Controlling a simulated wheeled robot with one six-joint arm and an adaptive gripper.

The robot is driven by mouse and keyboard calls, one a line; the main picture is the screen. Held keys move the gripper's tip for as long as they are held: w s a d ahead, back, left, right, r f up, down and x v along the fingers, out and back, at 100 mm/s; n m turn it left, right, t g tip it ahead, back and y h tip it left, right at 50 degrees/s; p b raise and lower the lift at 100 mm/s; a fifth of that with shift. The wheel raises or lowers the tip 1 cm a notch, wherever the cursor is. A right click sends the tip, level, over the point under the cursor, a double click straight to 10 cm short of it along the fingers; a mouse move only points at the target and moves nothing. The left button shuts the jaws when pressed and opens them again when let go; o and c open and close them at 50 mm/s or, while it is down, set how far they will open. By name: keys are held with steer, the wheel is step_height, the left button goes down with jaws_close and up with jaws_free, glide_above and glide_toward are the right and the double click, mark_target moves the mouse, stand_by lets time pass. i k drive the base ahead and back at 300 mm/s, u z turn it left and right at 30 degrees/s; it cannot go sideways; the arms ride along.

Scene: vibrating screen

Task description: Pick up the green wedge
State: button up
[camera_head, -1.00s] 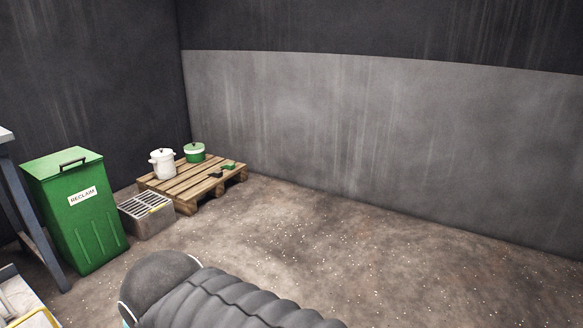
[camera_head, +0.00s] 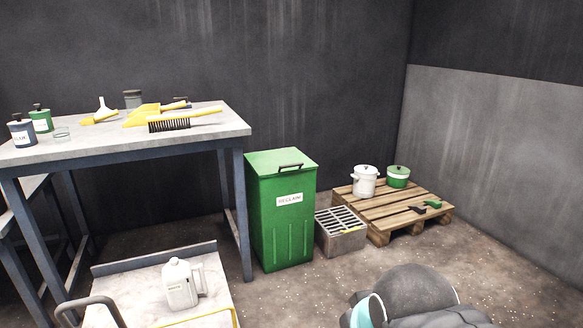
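A small green piece (camera_head: 433,204), which looks like the green wedge, lies on the right part of the wooden pallet (camera_head: 375,215). A small black piece (camera_head: 418,210) lies right beside it on its left; I cannot tell whether they touch. Both are too small to make out their exact shape. My gripper is not in view. Only a dark, rounded part of my own arm shows at the bottom right, well in front of the pallet.
A white pot (camera_head: 365,182) and a green lidded pot (camera_head: 398,177) stand on the pallet. A grated metal box (camera_head: 341,240) and green bin (camera_head: 281,215) stand left of it. A table (camera_head: 190,139) and a cart with a white jug (camera_head: 181,284) are further left. Floor at right is clear.

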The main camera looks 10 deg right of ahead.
mark_target(436, 204)
steer(key=z, duration=0.3)
steer(key=i, duration=1.05)
steer(key=z, duration=1.35)
steer(key=i, duration=0.8)
steer(key=z, duration=0.35)
steer(key=i, duration=2.1)
steer(key=u, duration=0.15)
